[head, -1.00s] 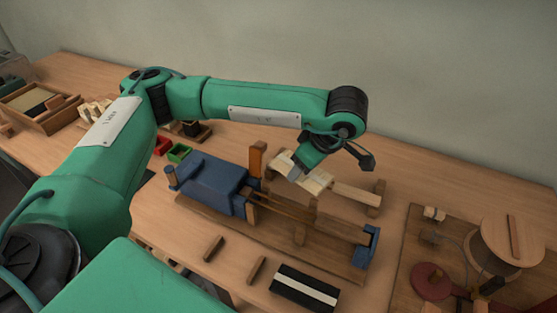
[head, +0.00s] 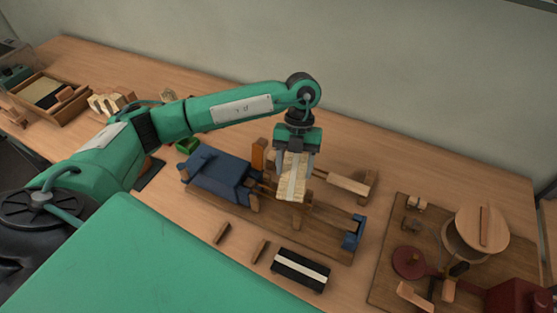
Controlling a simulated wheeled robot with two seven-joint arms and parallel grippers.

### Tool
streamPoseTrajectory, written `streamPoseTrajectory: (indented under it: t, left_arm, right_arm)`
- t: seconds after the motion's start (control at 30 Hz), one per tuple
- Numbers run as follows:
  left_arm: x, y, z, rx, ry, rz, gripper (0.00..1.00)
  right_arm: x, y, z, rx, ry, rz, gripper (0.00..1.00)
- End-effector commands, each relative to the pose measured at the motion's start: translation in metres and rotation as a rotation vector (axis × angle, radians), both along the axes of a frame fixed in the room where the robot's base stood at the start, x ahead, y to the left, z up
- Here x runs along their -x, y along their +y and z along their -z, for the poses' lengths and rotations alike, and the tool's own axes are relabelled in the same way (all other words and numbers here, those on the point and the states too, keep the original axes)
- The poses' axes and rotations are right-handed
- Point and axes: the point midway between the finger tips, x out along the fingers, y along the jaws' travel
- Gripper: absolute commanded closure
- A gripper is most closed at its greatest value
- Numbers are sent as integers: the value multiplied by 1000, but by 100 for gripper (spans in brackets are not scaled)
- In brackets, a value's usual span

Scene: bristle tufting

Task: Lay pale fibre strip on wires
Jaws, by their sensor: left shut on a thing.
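My left gripper (head: 294,158) is shut on the pale fibre strip (head: 291,189), which hangs down below the fingers over the middle of the wooden jig. The strip is cream, with a lighter band along its middle. The jig's base board (head: 320,238) lies lengthwise, with a blue block (head: 220,172) at its left and a blue bracket (head: 353,232) at its right end. The wires run between these and are largely hidden behind the strip. I cannot tell whether the strip touches them. My right gripper is out of view.
A black block with a white stripe (head: 300,270) and two small wooden bars (head: 221,233) lie in front of the jig. A wooden board (head: 385,265) with a round wooden disc (head: 482,230) stands at right. A tray (head: 48,103) is at far left.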

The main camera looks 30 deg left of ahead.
Motion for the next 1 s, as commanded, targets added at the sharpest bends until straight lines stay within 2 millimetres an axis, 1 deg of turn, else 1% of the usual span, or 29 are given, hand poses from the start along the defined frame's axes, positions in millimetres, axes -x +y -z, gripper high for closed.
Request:
streamPoseTrajectory:
  t: [0.03, 0.3, 0.4, 0.5, 0.6, 0.7, 0.87, 1.0]
  left_arm:
    - [4, 3, -6, 1, 4, -106, 65]
    - [19, 14, -6, -3, 4, -724, 65]
    - [24, 19, -6, -3, 2, -923, 65]
    - [28, 23, -5, -3, 1, -1081, 65]
    - [30, 25, -4, -3, 0, -1191, 65]
    - [31, 27, -3, -3, -2, -1256, 65]
    - [31, 28, 1, -2, -1, -1290, 65]
    - [31, 28, 9, -2, -1, -1288, 65]
  right_arm:
    - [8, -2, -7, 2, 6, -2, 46]
    - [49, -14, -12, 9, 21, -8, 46]
    - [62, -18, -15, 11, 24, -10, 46]
    - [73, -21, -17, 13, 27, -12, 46]
    - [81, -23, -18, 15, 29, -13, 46]
    - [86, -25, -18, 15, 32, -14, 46]
    - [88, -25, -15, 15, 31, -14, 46]
    - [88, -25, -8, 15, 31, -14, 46]
